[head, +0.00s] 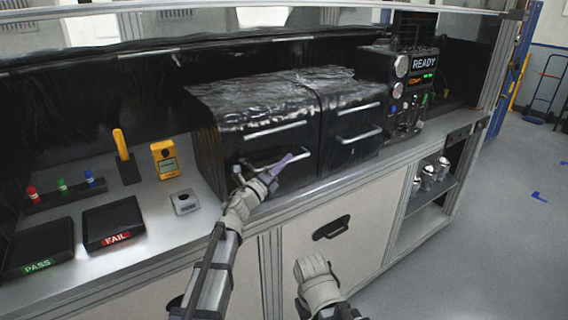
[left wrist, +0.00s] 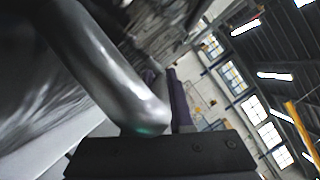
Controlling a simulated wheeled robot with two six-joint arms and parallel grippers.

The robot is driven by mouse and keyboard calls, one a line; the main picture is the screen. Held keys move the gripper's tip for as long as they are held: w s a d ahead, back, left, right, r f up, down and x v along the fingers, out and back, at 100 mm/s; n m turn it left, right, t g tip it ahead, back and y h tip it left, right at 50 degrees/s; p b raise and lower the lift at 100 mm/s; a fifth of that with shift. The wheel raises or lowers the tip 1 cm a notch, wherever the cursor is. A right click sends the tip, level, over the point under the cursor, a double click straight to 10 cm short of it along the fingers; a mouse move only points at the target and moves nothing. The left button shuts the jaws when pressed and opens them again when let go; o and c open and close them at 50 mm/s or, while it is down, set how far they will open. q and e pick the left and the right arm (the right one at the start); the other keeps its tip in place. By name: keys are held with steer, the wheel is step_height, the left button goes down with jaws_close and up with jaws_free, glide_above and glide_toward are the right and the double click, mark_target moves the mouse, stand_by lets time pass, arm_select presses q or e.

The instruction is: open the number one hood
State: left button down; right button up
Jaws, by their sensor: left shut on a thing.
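Two black box-shaped hoods stand side by side on the bench, with glossy, wrinkled-looking tops. The left hood (head: 215,150) has a light bar near its top edge and a pull handle (head: 262,162) lower on its front. My left gripper (head: 268,170) is at this handle and shut on it. In the left wrist view, the thick grey handle bar (left wrist: 110,65) runs down to the dark jaw, beside a purple finger. The right hood (head: 350,118) has a similar handle (head: 360,135). Both hoods look closed; no number is readable. My right wrist (head: 320,285) is low in front of the cabinet, its fingertips hidden.
Left on the bench are PASS (head: 38,247) and FAIL (head: 113,222) trays, a yellow meter (head: 165,158) and a small metal block (head: 185,202). A panel reading READY (head: 424,64) stands right of the hoods. Metal parts (head: 428,175) sit on the lower shelf.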

mark_target(258, 94)
arm_select(q)
steer(key=w+a+r+n+p, duration=0.1)
steer(key=r+p, duration=0.2)
steer(key=w+a+r+n+y+p, duration=0.1)
steer(key=r+p, duration=0.2)
steer(key=p, duration=0.1)
steer(key=w+a+r+n+p, duration=0.1)
steer(key=w+r+p, duration=0.1)
steer(key=r+p, duration=0.1)
steer(key=shift+w+r+p, duration=0.1)
steer(key=shift+r+p, duration=0.3)
steer(key=shift+p, duration=0.2)
steer(key=shift+y, duration=0.3)
steer(key=w+a+r+p, duration=0.2)
steer(key=r+p, duration=0.1)
steer(key=w+a+r+p, duration=0.2)
steer(key=w+r+p, duration=0.1)
steer(key=w+a+r+p, duration=0.1)
steer(key=w+r+p, duration=0.2)
steer(key=shift+a, duration=0.4)
steer(key=shift+w+a+r+p, duration=0.25)
steer(key=shift+w+a+p, duration=0.1)
steer(key=shift+w, duration=0.1)
